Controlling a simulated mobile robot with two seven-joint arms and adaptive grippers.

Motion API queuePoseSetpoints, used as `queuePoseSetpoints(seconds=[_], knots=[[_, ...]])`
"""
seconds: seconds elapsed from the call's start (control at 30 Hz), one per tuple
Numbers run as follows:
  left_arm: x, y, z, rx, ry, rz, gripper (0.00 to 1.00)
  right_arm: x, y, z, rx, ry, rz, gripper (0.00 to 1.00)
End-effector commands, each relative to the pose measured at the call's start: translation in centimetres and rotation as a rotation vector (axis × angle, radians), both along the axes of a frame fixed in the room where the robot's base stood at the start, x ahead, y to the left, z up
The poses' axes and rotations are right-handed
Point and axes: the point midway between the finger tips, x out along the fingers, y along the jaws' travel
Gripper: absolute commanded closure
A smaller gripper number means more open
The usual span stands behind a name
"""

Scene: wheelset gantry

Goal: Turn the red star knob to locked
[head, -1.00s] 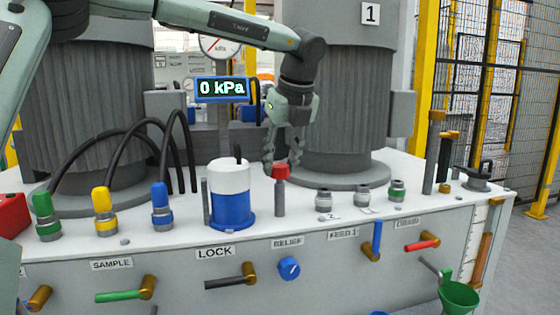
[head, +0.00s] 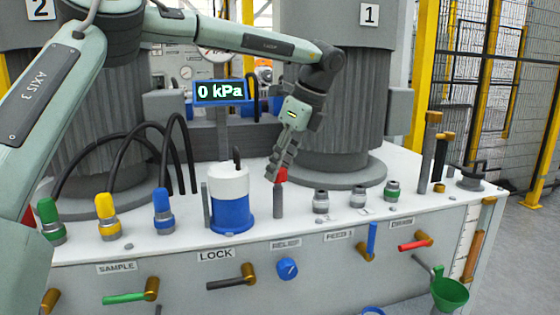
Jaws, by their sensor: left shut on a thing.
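The red star knob (head: 281,177) sits on top of a short grey post that stands upright on the white bench top, right of the blue and white cylinder. My left gripper (head: 275,171) reaches down to it from above, its fingers shut on the knob. The fingers hide the knob's left part and much of its top, so its turned position cannot be read. My right gripper is not in view.
The blue and white cylinder (head: 231,200) stands just left of the knob. Silver and green couplings (head: 321,201) stand to the right. A display (head: 221,91) reading 0 kPa is behind. Handles and a blue knob (head: 287,268) line the white front panel.

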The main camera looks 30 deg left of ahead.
Motion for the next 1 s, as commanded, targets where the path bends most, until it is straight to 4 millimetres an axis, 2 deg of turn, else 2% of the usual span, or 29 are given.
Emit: queuePoseSetpoints(seconds=[0.5,0.53,0.7,1.0], knots=[[0.05,0.00,0.05,-0.001,-0.003,0.019,0.94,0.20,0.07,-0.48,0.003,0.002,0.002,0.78],[0.05,0.00,0.05,-0.001,-0.003,0.019,0.64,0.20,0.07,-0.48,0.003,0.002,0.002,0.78],[0.04,0.01,0.04,-0.001,-0.001,0.019,0.44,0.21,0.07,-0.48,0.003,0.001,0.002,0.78],[0.06,-0.07,0.16,-0.001,-0.002,0.018,0.44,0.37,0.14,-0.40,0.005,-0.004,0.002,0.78]])
